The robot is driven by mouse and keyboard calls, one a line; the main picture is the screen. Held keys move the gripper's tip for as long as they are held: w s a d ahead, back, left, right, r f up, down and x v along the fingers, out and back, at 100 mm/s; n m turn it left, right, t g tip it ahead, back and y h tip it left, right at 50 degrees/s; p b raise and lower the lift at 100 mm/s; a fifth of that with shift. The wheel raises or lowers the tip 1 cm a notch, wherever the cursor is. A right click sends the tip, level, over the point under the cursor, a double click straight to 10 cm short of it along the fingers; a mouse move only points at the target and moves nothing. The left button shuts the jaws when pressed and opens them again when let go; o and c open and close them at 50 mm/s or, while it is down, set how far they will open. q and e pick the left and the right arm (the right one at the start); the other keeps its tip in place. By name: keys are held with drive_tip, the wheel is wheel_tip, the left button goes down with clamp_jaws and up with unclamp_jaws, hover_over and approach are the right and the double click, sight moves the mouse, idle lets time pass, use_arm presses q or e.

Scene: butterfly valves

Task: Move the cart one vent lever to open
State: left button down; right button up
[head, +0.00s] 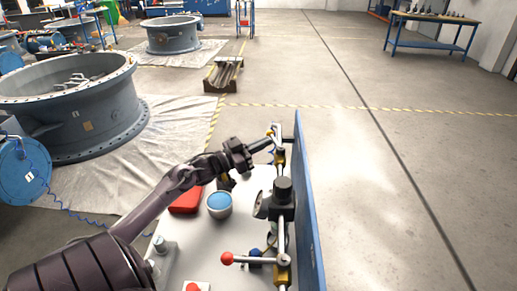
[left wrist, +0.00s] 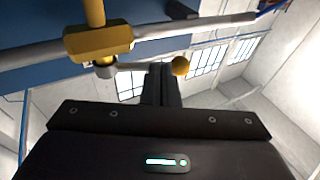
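My left gripper (head: 262,145) reaches over the cart (head: 190,246) to the far end of its pipework, by a small valve with a yellow body (head: 280,157). In the left wrist view, a yellow valve body (left wrist: 100,42) carries a thin pale lever (left wrist: 130,68) ending in a yellow ball knob (left wrist: 180,66). The lever lies roughly parallel to the pipe. My left fingers (left wrist: 162,82) are side by side, closed together, and cross the lever just short of the knob. They hide part of it; contact cannot be told. My right gripper is not in view.
Nearer on the cart are a red-knobbed lever (head: 227,258), a dark upright fitting (head: 283,190), a blue-topped round container (head: 219,203) and a red object (head: 186,201). A blue panel (head: 308,220) edges the cart's right side.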

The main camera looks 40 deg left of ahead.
use_arm(q)
drive_tip(key=shift+w, duration=0.75)
idle(0.3)
